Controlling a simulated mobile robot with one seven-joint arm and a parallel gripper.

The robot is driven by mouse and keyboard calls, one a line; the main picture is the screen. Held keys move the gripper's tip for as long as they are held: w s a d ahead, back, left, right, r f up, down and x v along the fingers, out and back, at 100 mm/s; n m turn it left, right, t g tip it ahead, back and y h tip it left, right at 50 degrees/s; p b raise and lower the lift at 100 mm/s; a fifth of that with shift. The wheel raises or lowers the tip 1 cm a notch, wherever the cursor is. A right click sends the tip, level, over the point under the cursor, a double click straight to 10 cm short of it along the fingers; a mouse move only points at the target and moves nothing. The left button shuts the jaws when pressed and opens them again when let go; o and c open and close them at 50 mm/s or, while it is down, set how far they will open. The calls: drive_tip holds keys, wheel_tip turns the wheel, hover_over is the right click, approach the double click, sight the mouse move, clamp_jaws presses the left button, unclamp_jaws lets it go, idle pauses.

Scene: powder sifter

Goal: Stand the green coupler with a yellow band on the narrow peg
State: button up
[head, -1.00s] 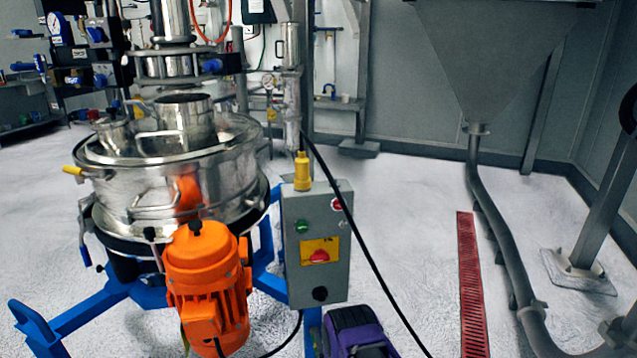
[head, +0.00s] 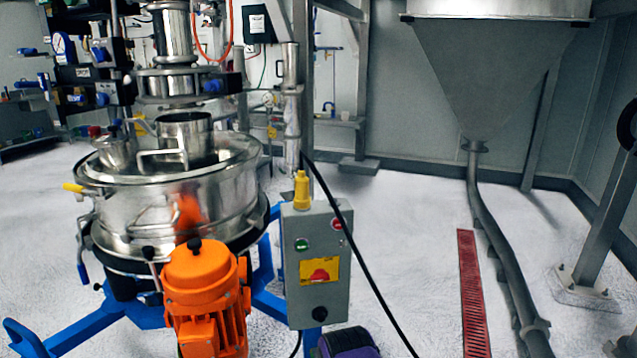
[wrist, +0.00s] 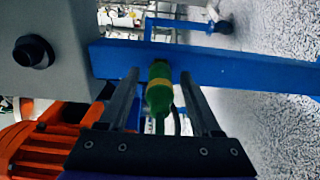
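The green coupler with a yellow band (wrist: 159,88) shows in the wrist view, in front of a blue frame bar. My gripper (wrist: 160,73) has its two dark fingers apart, one on each side of the coupler. A gap shows between the coupler and each finger, so they do not appear to touch it. What supports the coupler is not clear. I cannot make out the coupler in the head view, and I cannot pick out the narrow peg in either view. In the head view, only a purple part of my arm shows at the bottom edge.
The orange motor (head: 205,290) and grey control box (head: 318,265) stand beside the steel sifter (head: 175,200). A yellow fitting (head: 302,190) is on top of the box. A black cable (head: 365,265) runs down right. Floor is open toward the red drain grate (head: 472,290).

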clamp_jaws()
idle(0.7)
drive_tip(key=shift+s, duration=0.1)
idle(0.5)
